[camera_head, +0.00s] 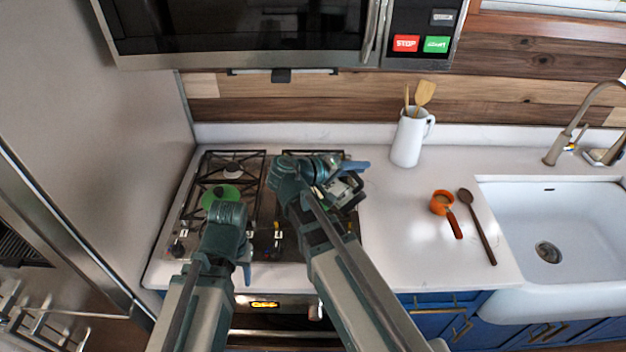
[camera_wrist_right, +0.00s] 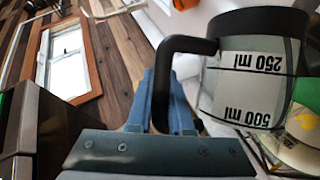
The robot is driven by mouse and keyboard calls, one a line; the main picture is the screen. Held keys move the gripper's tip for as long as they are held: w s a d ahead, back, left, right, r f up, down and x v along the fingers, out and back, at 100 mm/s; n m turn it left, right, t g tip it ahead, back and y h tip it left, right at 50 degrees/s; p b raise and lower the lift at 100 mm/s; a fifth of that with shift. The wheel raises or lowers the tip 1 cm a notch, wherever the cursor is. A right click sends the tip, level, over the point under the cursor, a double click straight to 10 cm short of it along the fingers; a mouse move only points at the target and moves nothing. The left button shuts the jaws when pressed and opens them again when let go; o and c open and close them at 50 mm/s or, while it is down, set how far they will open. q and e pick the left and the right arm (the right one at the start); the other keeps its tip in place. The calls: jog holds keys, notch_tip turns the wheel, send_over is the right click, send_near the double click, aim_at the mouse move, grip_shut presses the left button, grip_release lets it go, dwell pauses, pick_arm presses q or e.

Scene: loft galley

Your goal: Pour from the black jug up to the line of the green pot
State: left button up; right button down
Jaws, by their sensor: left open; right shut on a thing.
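The green pot (camera_head: 214,193) stands on the left part of the hob in the head view, partly covered by my left arm. Its line and fill level cannot be made out. The black jug (camera_wrist_right: 252,85) fills the right of the right wrist view: black rim and handle, clear wall with 250 ml and 500 ml marks. My right gripper (camera_wrist_right: 168,92) is shut on its handle. In the head view the jug (camera_head: 343,192) is small beside my right gripper (camera_head: 352,168), over the hob's right side; its tilt and contents are unclear. My left gripper (camera_head: 246,272) is open and empty, mostly hidden near the hob's front.
A white pitcher (camera_head: 408,140) with wooden utensils stands at the back. A microwave (camera_head: 240,35) hangs above the hob (camera_head: 262,215). Counter between hob and cup is clear.

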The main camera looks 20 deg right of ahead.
pick_arm(q)
jog(key=shift+w+d+r, duration=0.1)
jog(key=shift+r, duration=0.05)
pick_arm(e)
jog(key=shift+w+a+r, duration=0.15)
jog(key=shift+w+r, duration=0.1)
jog(key=shift+r, duration=0.05)
dwell(0.6)
